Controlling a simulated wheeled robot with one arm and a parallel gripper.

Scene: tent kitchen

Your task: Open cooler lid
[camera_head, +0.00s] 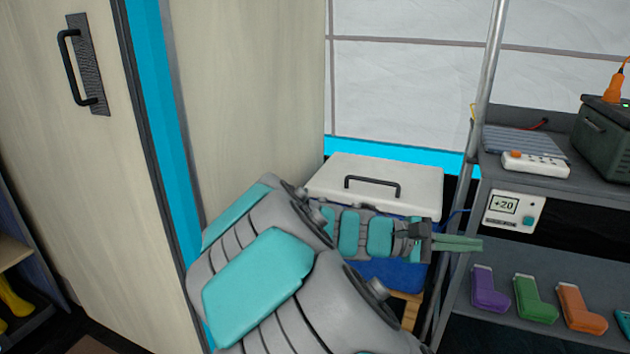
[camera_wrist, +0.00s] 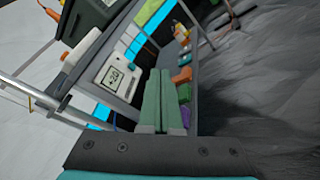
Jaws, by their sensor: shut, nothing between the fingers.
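The cooler has a white lid (camera_head: 395,175) with a dark handle (camera_head: 372,186) on top and a blue body (camera_head: 398,272). It stands against the back wall, and the lid looks closed. My arm crosses in front of the cooler and hides much of its body. My gripper (camera_head: 480,244) is past the cooler's right front side, pointing right toward the shelf rack. Its green fingers are together with nothing between them; they also show in the wrist view (camera_wrist: 158,100). The cooler is not visible in the wrist view.
A metal rack (camera_head: 560,250) stands right of the cooler, its pole close to my gripper. It holds a +20 display box (camera_head: 513,211), a power strip (camera_head: 536,163), and purple (camera_head: 488,289), green (camera_head: 535,298) and orange (camera_head: 580,307) items. A tall cabinet (camera_head: 60,170) stands left.

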